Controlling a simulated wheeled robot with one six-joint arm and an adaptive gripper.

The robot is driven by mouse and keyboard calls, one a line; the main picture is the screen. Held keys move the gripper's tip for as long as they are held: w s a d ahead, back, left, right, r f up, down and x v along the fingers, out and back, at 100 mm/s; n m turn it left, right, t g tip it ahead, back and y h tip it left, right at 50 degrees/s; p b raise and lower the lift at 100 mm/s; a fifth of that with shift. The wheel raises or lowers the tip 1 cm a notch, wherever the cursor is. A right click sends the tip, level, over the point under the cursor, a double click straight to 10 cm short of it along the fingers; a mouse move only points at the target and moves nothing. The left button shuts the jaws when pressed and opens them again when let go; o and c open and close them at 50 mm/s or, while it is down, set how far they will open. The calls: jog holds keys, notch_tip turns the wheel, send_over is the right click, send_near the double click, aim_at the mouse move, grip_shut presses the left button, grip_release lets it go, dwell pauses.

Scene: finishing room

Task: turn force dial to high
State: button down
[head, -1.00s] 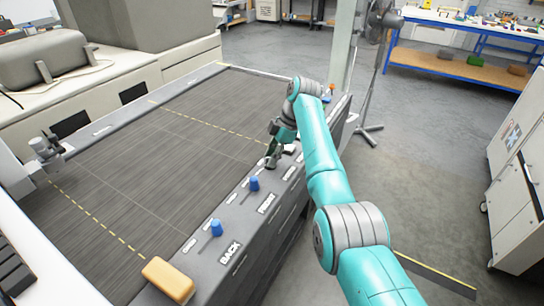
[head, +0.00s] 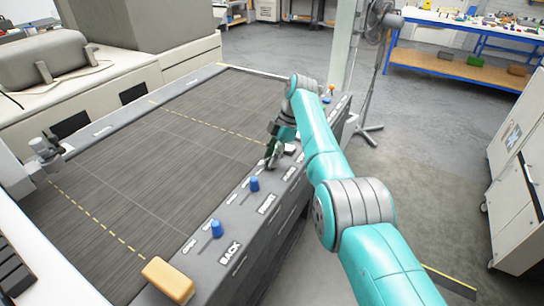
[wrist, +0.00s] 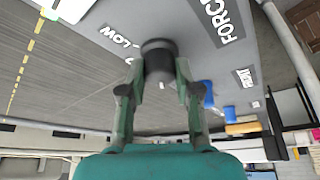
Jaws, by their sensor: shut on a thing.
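The force dial (wrist: 158,58) is a dark round knob on the grey panel in the wrist view. The FORCE label (wrist: 221,20) is up and to its right, and the LOW label (wrist: 116,37) is to its left. My gripper (wrist: 157,76) is shut on the dial, one finger on each side. No pointer mark on the dial can be made out, so its setting is unclear. In the head view my gripper (head: 271,162) is down at the panel (head: 232,212) along the table edge, and its fingers and wrist largely hide the dial.
Two blue knobs, one by the FRONT label (head: 254,184) and one by the BACK label (head: 216,228), stand on the same panel, nearer the camera. A tan block (head: 167,280) lies at the panel's near end. The dark slatted bed (head: 150,170) left of the panel is clear.

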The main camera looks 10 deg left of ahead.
jog(key=c, duration=0.8)
grip_release()
jog(key=shift+v, duration=3.75)
jog(key=shift+s, duration=0.1)
